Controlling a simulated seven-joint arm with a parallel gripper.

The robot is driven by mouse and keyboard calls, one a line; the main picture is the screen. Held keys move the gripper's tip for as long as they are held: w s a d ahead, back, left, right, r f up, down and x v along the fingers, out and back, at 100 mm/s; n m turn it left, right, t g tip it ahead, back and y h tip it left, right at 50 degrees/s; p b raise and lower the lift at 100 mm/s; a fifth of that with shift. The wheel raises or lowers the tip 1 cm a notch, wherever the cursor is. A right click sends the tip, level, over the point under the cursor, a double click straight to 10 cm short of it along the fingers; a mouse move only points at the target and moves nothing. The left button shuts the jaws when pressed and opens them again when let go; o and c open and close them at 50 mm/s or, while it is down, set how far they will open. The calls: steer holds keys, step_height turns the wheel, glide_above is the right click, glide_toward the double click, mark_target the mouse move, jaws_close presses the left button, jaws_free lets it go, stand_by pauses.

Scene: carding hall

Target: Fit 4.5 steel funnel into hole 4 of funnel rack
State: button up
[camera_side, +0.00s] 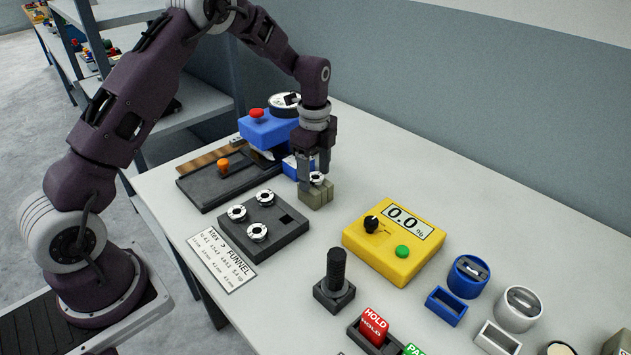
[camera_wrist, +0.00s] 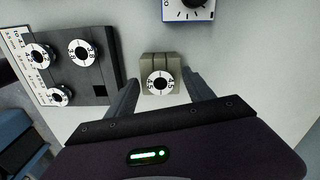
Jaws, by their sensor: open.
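The 4.5 steel funnel (camera_wrist: 160,83) is a round metal ring with a white face marked 4.5. It sits on a small beige block (camera_side: 316,197), and it also shows in the side view (camera_side: 317,177). My gripper (camera_side: 316,169) is open, pointing down, with its fingers on either side of the funnel; whether they touch it I cannot tell. The dark funnel rack (camera_side: 285,243) stands to the left of the block.
A lettered card (camera_side: 222,262) lies in front of the rack. A yellow meter box (camera_side: 392,240) stands right of the block. A black tray with an orange knob (camera_side: 224,168) and a blue device (camera_side: 265,130) are behind. A black post (camera_side: 336,270) stands in front.

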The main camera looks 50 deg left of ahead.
mark_target(313, 178)
jaws_close()
steer(key=shift+r, duration=0.45)
step_height(313, 178, up, 9)
steer(key=s+d, duration=0.3)
steer(key=s, duration=0.7)
steer(key=f, duration=0.3)
steer(key=s+f, duration=0.1)
steer(key=f, duration=0.7)
steer(key=shift+s, duration=0.3)
